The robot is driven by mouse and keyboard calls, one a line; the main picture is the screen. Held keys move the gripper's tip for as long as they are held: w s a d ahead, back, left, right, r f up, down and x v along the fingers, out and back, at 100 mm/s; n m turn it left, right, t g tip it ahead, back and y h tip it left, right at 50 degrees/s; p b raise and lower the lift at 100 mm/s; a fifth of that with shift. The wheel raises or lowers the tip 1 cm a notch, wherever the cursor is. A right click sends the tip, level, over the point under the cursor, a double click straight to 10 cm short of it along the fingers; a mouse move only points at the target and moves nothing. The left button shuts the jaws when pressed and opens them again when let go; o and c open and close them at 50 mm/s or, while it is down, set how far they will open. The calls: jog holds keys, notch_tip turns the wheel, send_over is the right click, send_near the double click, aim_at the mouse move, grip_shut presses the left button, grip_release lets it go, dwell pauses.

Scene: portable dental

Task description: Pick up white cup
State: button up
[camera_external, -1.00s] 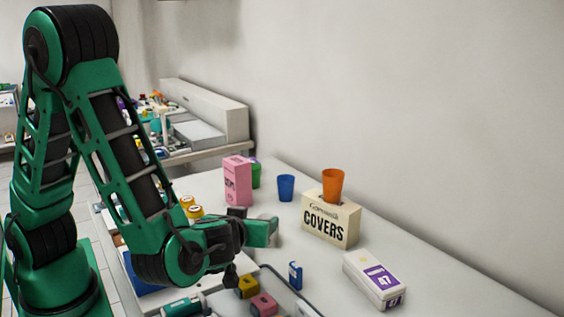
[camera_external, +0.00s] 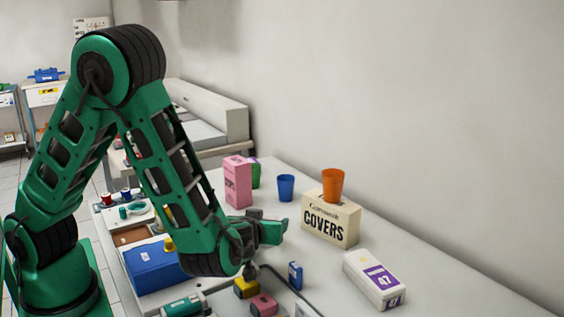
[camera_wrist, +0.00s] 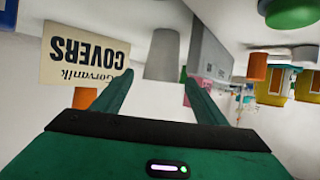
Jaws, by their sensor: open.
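A plain pale grey-white cup (camera_wrist: 163,55) shows in the wrist view, which is upside down. It stands upright just past the fingertips, in line with the gap between them. My gripper (camera_wrist: 158,80) is open, with a green finger on each side and nothing between them. In the external view my gripper (camera_external: 271,229) is low over the table, left of the COVERS box (camera_external: 331,220). I cannot make out the white cup in the external view.
An orange cup (camera_external: 333,185) stands on the COVERS box, close by. A blue cup (camera_external: 286,187), pink box (camera_external: 238,182) and green cup (camera_external: 256,174) stand farther back. A white box with a purple label (camera_external: 375,279) lies right. The wall bounds the table's far side.

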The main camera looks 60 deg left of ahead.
jog(key=shift+w+a+f, duration=0.3)
jog(key=shift+w+a, duration=0.15)
jog(key=shift+a, duration=0.05)
jog(key=shift+c, duration=0.5)
jog(key=c, duration=1)
jog(key=shift+o, duration=0.2)
